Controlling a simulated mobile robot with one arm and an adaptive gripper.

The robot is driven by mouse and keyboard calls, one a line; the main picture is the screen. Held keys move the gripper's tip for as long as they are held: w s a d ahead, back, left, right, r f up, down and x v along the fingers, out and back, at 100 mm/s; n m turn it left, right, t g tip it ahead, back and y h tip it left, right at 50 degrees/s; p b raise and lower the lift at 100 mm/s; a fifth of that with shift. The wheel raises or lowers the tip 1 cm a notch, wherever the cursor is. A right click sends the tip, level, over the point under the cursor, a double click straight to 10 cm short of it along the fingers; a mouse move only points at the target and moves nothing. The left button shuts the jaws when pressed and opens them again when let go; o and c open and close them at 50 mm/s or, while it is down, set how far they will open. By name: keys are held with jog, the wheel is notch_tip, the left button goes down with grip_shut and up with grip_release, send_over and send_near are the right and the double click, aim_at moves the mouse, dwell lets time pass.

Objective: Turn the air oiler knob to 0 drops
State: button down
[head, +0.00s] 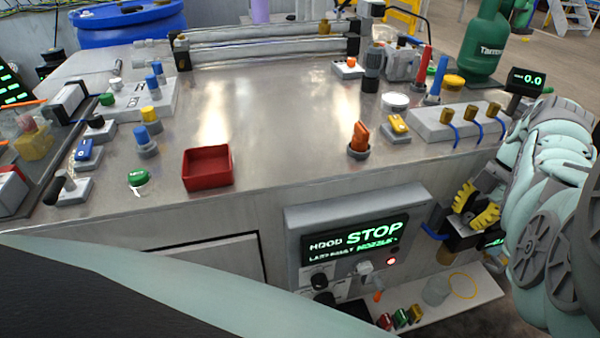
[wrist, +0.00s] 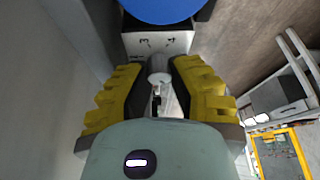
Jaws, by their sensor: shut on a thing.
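The air oiler knob (wrist: 158,66) is a small grey round knob in the wrist view. It sits between the tips of my gripper (wrist: 158,80), whose yellow-padded fingers close on it from both sides. A white dial face (wrist: 158,43) with printed numbers shows behind the knob; I cannot tell which number the knob points to. A blue round part (wrist: 160,8) is beyond the dial. In the head view my gripper (head: 476,207) is at the right end of the bench front, and its fingers hide the knob there.
The metal bench (head: 290,140) stands to the left of my gripper. A panel with a STOP display (head: 352,240) is on its front, above a low shelf (head: 455,300) with several small items. A green gas bottle (head: 487,45) and a small 0.0 readout (head: 526,80) stand behind my arm.

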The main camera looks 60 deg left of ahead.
jog(key=shift+n, duration=0.7)
jog(key=c, duration=0.9)
grip_release()
jog(key=shift+d, duration=0.1)
jog(key=shift+o, duration=0.2)
jog(key=shift+s, duration=0.1)
